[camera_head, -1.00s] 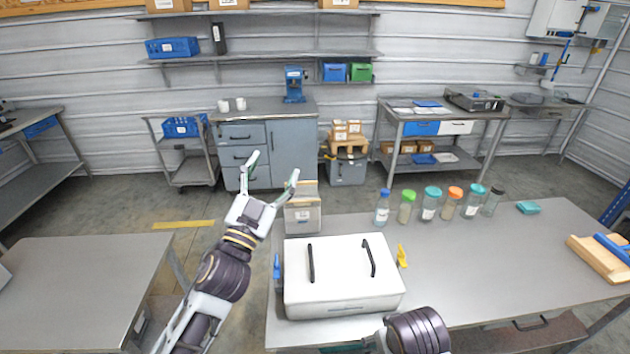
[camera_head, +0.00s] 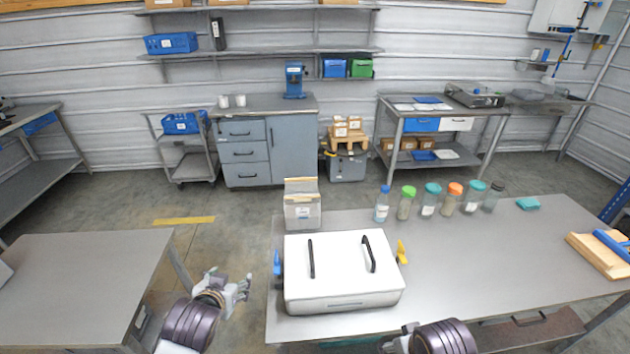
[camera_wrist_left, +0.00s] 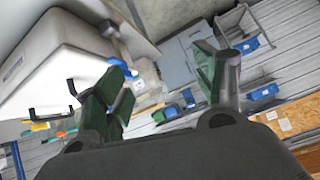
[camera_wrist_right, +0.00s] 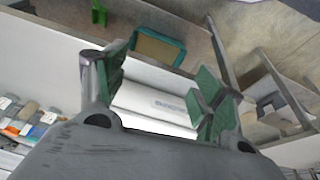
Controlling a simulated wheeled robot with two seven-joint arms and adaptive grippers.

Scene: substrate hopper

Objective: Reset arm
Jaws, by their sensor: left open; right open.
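My left gripper (camera_head: 236,288) is low in the head view, in the gap between the left table and the main bench, left of the white lidded box (camera_head: 336,270). Its two green-padded fingers stand wide apart and empty in the left wrist view (camera_wrist_left: 165,80). My right arm shows at the bottom edge of the head view, in front of the box; its gripper is mostly out of that picture. In the right wrist view my right gripper (camera_wrist_right: 158,88) is open, with its green-padded fingers apart and nothing held between them.
The main bench (camera_head: 480,262) holds a small bin (camera_head: 303,212), several capped jars including an orange-capped one (camera_head: 450,199), and a wooden board (camera_head: 597,257) at the right. A bare table (camera_head: 80,285) stands at left. The bench's middle right is clear.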

